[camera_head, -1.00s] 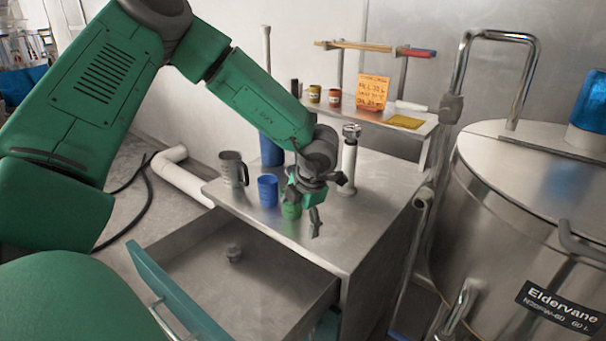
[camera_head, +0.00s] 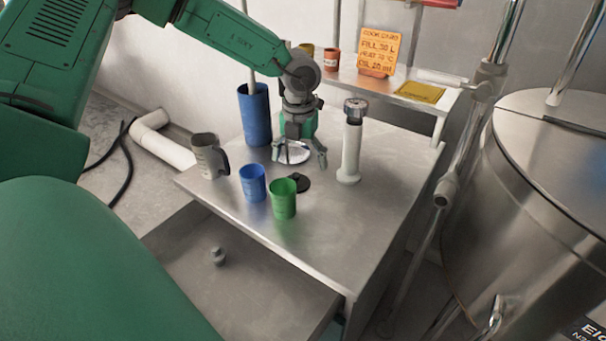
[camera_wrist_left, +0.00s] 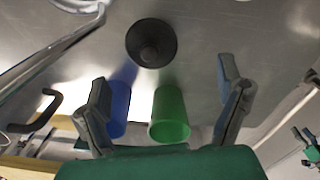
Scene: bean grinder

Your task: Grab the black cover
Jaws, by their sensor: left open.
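The black cover (camera_head: 299,183) is a dark round disc lying flat on the metal table top, just behind the green cup (camera_head: 283,198). In the left wrist view the black cover (camera_wrist_left: 151,43) shows a round knob in its middle. My left gripper (camera_head: 303,158) is open and empty, pointing down above the table, slightly behind the cover in the head view. In the left wrist view its two fingers (camera_wrist_left: 165,98) are spread wide, with the cover beyond them, centred between. A small dark and green gripper-like part (camera_wrist_left: 312,145) shows at that view's right edge, too small to read.
A blue cup (camera_head: 253,183), a grey mug (camera_head: 209,157), a tall blue cylinder (camera_head: 254,115) and a white grinder-like column (camera_head: 351,145) stand around the cover. An open drawer (camera_head: 260,270) is below; a steel tank (camera_head: 550,200) is right.

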